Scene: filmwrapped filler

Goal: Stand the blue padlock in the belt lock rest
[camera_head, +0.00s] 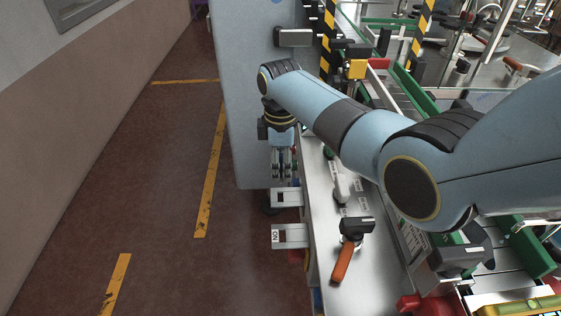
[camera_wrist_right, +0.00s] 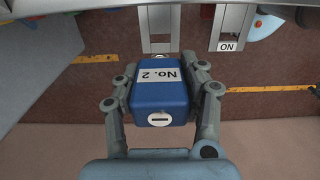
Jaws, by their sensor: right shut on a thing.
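A blue padlock (camera_wrist_right: 160,100) with a white "No. 2" label shows in the right wrist view, its underside with a white slotted disc turned toward the camera. My right gripper (camera_head: 284,172) is shut on its sides, one finger on each. In the head view the gripper hangs at the left edge of the steel bench, just above the brackets; I cannot make out the padlock there. A grey slotted bracket (camera_head: 286,197) lies just below the gripper, also beyond the padlock in the wrist view (camera_wrist_right: 159,43). No rest is marked, so I cannot tell which part is the belt lock rest. My left gripper is out of view.
A second bracket (camera_head: 291,237), labelled "ON", sticks out nearer me. An orange-handled black switch (camera_head: 344,259) and a small grey lever (camera_head: 342,186) stand on the steel top. A grey cabinet (camera_head: 255,110) stands behind the gripper. The floor at left is clear.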

